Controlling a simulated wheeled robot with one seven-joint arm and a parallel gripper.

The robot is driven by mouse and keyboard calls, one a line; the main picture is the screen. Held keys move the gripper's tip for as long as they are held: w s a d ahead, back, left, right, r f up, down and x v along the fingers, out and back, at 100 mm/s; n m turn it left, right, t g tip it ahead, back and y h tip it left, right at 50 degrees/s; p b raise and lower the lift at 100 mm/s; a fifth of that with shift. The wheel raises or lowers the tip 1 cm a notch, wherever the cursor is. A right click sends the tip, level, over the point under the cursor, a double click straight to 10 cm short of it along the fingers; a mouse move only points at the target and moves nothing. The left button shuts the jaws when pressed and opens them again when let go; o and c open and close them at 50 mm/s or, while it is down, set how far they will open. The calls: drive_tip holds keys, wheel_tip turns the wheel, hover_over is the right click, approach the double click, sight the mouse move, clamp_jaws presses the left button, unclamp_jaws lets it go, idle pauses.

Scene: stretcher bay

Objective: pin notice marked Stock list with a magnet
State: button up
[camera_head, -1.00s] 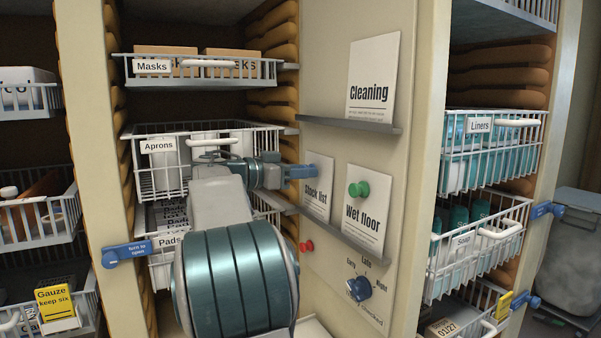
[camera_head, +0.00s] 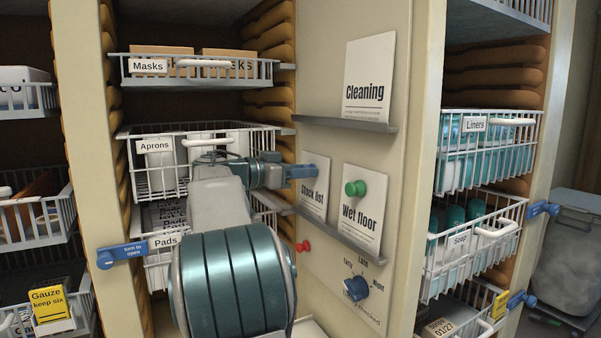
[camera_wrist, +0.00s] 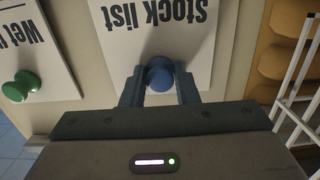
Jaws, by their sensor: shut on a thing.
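The Stock list notice (camera_head: 315,190) stands on the lower ledge of the cream panel, and its text shows upside down in the wrist view (camera_wrist: 185,45). My gripper (camera_head: 305,171) is at the notice's upper left part in the head view. It is shut on a blue round magnet (camera_wrist: 159,75), which lies against or very close to the notice's face; I cannot tell whether it touches. A green magnet (camera_head: 356,188) sits on the Wet floor notice (camera_head: 361,215) to the right. A red magnet (camera_head: 303,246) is on the panel below the ledge.
The Cleaning notice (camera_head: 370,75) stands on the upper ledge (camera_head: 345,124). A blue dial (camera_head: 355,288) is low on the panel. Wire baskets of aprons (camera_head: 150,180) and liners (camera_head: 485,160) flank the panel. The lower ledge (camera_head: 340,238) juts out under the notices.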

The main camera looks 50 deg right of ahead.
drive_tip(key=o, duration=1)
drive_tip(key=shift+d, duration=0.1)
drive_tip(key=shift+c, duration=0.2)
drive_tip(key=o, duration=0.3)
drive_tip(key=shift+b+v, duration=1.4)
drive_tip(key=shift+v, duration=2.15)
